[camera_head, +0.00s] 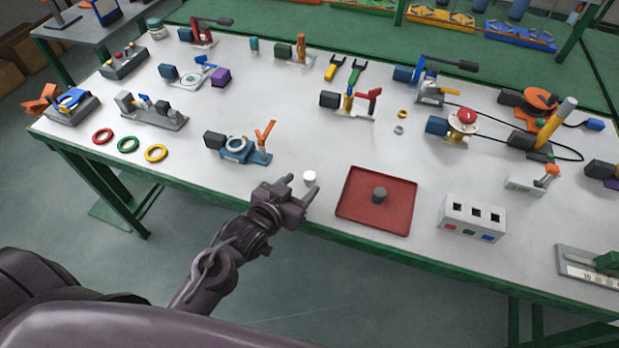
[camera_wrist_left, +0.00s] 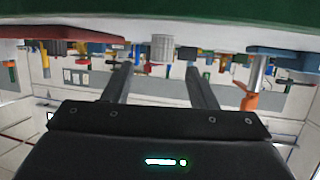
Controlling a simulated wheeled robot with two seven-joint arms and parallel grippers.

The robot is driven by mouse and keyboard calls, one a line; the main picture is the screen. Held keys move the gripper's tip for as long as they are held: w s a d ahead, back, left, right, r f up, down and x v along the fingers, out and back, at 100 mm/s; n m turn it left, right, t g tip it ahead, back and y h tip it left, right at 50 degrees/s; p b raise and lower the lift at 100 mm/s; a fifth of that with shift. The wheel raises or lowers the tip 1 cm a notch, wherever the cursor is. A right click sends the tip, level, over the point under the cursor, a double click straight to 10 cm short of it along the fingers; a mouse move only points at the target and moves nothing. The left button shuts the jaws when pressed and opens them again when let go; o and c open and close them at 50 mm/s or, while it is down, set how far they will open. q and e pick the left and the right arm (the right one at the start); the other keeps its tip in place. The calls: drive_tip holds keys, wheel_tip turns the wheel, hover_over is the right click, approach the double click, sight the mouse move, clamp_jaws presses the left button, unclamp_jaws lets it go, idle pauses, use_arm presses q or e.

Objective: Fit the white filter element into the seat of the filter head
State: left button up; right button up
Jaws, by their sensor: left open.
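The white filter element (camera_head: 310,177) is a small white cylinder standing upright near the table's front edge. It also shows in the left wrist view (camera_wrist_left: 162,48), which is upside down, between and beyond my fingers. My left gripper (camera_head: 302,186) is open and empty, at the front edge just short of the white element. In the left wrist view the fingers (camera_wrist_left: 158,68) point toward it with a gap. A blue fixture with a round pale ring (camera_head: 236,146) and an orange lever stands left of the element; it may be the filter head, but I cannot tell for sure.
A white box with square holes (camera_head: 472,218) stands farther right. Red, green and yellow rings (camera_head: 128,145) lie at the left. The table behind the white element is clear.

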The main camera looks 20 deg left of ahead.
use_arm(q)
drive_tip(key=p+x, duration=0.1)
drive_tip(key=x, duration=0.6)
drive_tip(key=shift+w, duration=0.25)
drive_tip(key=shift+s, duration=0.1)
drive_tip(key=c, duration=1)
drive_tip(key=shift+c, duration=0.3)
drive_tip(key=shift+r, duration=0.2)
wheel_tip(320, 180, up, 20)
drive_tip(key=s+a+f+n+y, duration=0.3)
drive_tip(key=s+a+f, duration=0.1)
drive_tip(key=s, duration=0.3)
wheel_tip(320, 180, up, 4)
drive_tip(key=m+h, duration=0.3)
hover_over(310, 175)
drive_tip(key=w, duration=0.2)
drive_tip(key=shift+s+d+f, duration=0.1)
drive_tip(key=shift+s+d, duration=0.05)
drive_tip(key=shift+s, duration=0.05)
